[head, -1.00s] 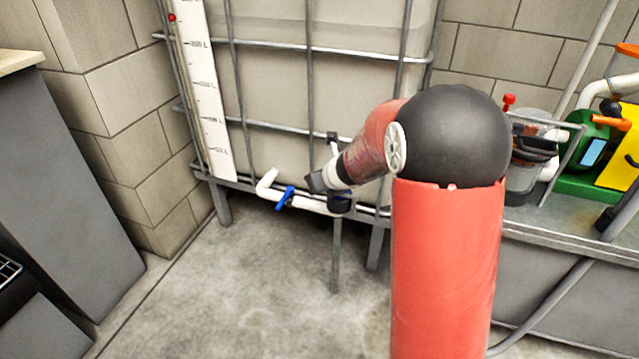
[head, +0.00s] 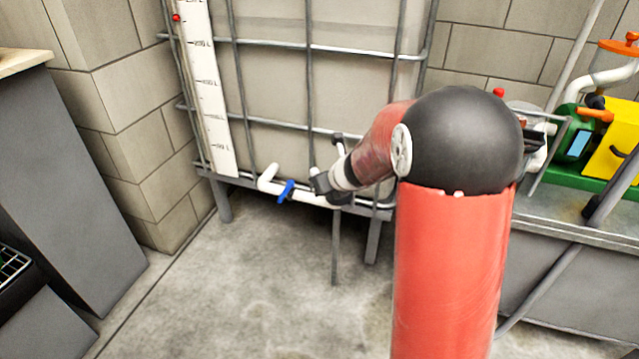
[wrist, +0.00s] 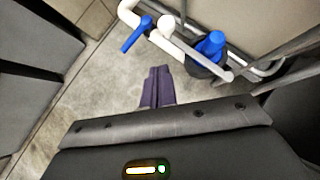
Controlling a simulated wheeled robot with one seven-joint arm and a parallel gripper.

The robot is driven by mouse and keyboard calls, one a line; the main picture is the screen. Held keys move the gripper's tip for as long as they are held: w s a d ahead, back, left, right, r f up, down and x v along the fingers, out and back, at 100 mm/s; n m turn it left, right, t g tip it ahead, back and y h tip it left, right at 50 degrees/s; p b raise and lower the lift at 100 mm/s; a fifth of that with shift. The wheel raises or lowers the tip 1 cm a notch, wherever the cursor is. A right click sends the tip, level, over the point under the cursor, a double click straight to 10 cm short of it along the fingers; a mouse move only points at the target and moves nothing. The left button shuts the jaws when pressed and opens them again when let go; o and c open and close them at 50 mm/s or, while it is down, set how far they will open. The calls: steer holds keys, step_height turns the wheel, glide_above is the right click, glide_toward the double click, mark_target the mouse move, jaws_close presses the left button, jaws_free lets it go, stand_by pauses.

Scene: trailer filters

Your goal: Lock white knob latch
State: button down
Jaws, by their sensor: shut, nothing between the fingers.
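A small white round knob (wrist: 165,21) shows at the top of the wrist view, beside a white pipe (wrist: 180,50). The pipe carries a blue lever handle (wrist: 136,35), which also shows in the head view (head: 286,190). I cannot tell from these frames whether the white knob is locked. My gripper (wrist: 158,72) has dark fingers that are shut together and empty. They point toward the pipe, below the knob in the wrist view, and appear apart from it. In the head view my arm hides part of the area around the gripper.
A large tank (head: 270,90) in a metal cage stands behind the pipe. A blue cap (wrist: 210,44) sits right of the knob. A grey cabinet (head: 70,180) stands at left, and a green and yellow machine (head: 605,150) at right. The concrete floor (head: 240,280) is open in front.

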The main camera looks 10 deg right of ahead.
steer(key=a+p+v, duration=0.1)
steer(key=p+v, duration=0.1)
steer(key=v, duration=0.6)
steer(key=shift+s+r+p, duration=0.2)
steer(key=shift+s+p, duration=0.15)
steer(key=shift+p, duration=0.05)
steer(key=s+a+r+n+g+y, duration=0.1)
steer(key=s+a+r+n, duration=0.3)
steer(key=n, duration=0.3)
steer(key=s+a+r+n+y, duration=0.1)
steer(key=s+a+r+n, duration=0.15)
steer(key=s+n, duration=0.45)
steer(key=s+d+r+n+g+h, duration=0.1)
steer(key=s+d+n+h, duration=0.1)
steer(key=s+n, duration=0.6)
steer(key=s+d+n+g+h, duration=0.1)
steer(key=s+d+n+h, duration=0.1)
steer(key=s+n, duration=0.6)
steer(key=d+n, duration=0.1)
steer(key=n, duration=0.1)
steer(key=shift+r+n+h, duration=0.3)
steer(key=shift+r, duration=0.1)
steer(key=shift+d, duration=0.1)
